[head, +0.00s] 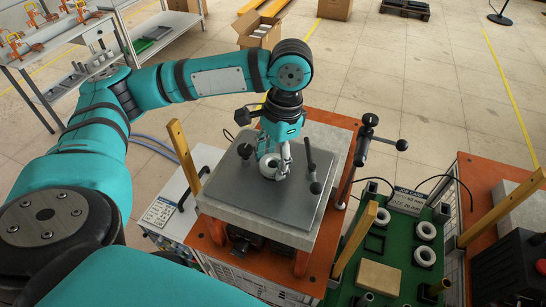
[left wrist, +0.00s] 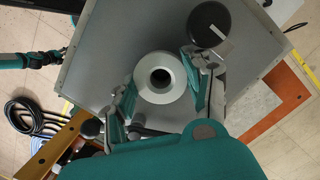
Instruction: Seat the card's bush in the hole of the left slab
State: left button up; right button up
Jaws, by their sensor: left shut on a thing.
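My left gripper (head: 273,163) is shut on a silver ring-shaped bush (head: 268,167) over the middle of the grey left slab (head: 228,192). In the left wrist view the bush (left wrist: 147,92) shows from above, with a dark round bore. The fingers of my left gripper (left wrist: 163,92) stand on either side of it. The slab's hole is not visible. I cannot tell whether the bush touches the slab or sits in the hole. The job card (head: 408,201) stands behind the green tray; its small print is hard to read. My right gripper is not in view.
The green tray (head: 396,262) holds several pale rings (head: 424,255) and a wooden block (head: 379,277). Clamp handles (head: 313,172) rise at the slab's right side. Wooden posts (head: 184,155) stand around the orange bench. A pale slab (head: 519,207) lies at the far right.

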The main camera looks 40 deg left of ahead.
pick_arm(q)
jog(key=shift+f, duration=0.3)
jog(key=shift+f, duration=0.35)
jog(key=o, duration=1.4)
jog(key=r, duration=0.4)
jog(key=w+r, duration=0.1)
jog(key=r, duration=0.3)
jog(key=d+r, duration=0.1)
jog(key=r, duration=0.2)
jog(key=shift+w+r, duration=0.35)
jog(key=shift+r, duration=0.05)
jog(key=shift+f, duration=0.1)
